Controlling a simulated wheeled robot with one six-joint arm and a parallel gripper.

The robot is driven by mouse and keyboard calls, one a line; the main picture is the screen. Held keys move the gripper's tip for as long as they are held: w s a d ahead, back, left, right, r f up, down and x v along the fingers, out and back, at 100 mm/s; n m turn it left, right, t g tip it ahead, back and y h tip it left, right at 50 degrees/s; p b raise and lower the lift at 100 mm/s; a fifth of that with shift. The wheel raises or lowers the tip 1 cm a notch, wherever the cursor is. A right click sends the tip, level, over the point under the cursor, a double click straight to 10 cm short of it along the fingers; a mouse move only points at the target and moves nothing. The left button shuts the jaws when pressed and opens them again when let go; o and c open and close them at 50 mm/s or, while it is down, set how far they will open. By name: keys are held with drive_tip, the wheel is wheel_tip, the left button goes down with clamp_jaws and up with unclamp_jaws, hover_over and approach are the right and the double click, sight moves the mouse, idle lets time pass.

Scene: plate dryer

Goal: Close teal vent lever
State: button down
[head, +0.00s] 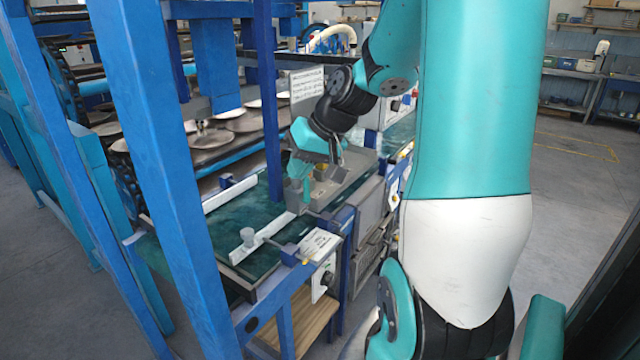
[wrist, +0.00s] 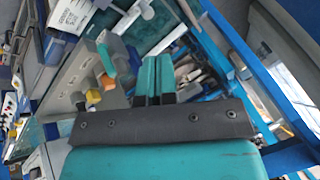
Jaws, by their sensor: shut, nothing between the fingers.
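A small teal lever (wrist: 105,57) stands on a grey block (wrist: 92,88) in the wrist view, left of my fingers and beside yellow and orange knobs. I take it to be the teal vent lever. My gripper (wrist: 156,62) is shut and empty, its two teal fingers side by side. The fingers appear apart from the lever, with a gap to its right. In the head view my wrist hangs over the machine's grey block (head: 343,168). The teal of my gripper and the lever run together there, so I cannot tell contact or the lever's exact angle.
A blue post (head: 267,100) rises close to the left of my wrist, and a thick blue frame (head: 160,150) stands nearer. A white panel (head: 320,245) sits at the near corner. Open floor lies right.

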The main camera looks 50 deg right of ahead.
sight(306, 190)
drive_tip(key=s+d+f+m+t+h, duration=0.15)
drive_tip(key=s+d+m, duration=0.3)
drive_tip(key=d, duration=0.95)
drive_tip(key=w+a+f+h+p, duration=0.1)
drive_tip(key=w+f+p, duration=0.3)
drive_tip(key=w+f, duration=0.4)
drive_tip(key=shift+w+a+f, duration=0.15)
drive_tip(key=shift+w+a, duration=0.2)
drive_tip(key=shift+a, duration=0.45)
drive_tip(key=shift+b, duration=0.35)
